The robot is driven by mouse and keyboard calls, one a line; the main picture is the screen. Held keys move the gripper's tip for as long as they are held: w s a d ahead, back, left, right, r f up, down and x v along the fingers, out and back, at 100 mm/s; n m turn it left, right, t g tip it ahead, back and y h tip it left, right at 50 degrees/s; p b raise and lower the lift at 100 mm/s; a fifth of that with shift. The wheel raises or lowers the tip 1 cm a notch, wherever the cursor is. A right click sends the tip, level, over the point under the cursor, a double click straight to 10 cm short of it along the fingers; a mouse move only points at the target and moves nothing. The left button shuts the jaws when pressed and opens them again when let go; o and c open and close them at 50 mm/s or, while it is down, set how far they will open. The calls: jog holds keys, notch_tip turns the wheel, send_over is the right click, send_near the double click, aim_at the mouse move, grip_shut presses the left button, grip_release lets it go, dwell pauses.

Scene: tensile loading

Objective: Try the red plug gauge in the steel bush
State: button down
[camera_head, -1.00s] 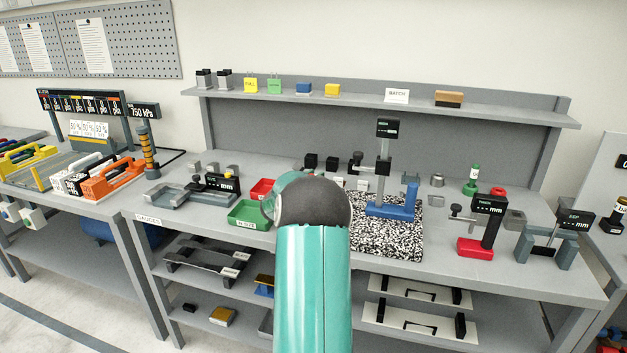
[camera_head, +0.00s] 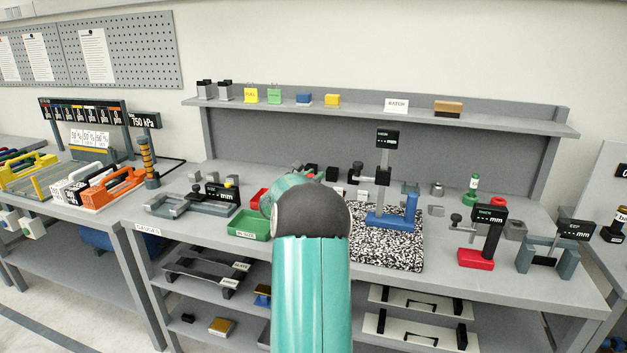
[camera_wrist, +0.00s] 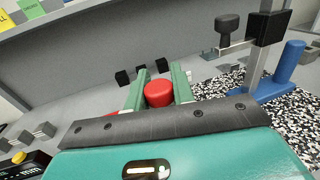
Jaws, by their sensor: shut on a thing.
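In the wrist view, the red plug gauge (camera_wrist: 158,95) shows as a round red end between the two green fingers of my gripper (camera_wrist: 157,84). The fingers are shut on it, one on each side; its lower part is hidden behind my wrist. In the head view my own arm hides the gripper and the gauge. A grey metal ring-like piece, which looks like the steel bush (camera_head: 437,189), stands on the bench right of the blue-based height gauge. My gripper is apart from it, and the bush cannot be made out in the wrist view.
The height gauge (camera_head: 382,180) stands on a speckled plate (camera_head: 385,255) right of my arm. A green tray (camera_head: 248,225) lies left. Small black blocks (camera_wrist: 142,74) lie beyond my fingers.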

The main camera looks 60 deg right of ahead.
jog(key=shift+r, duration=1.45)
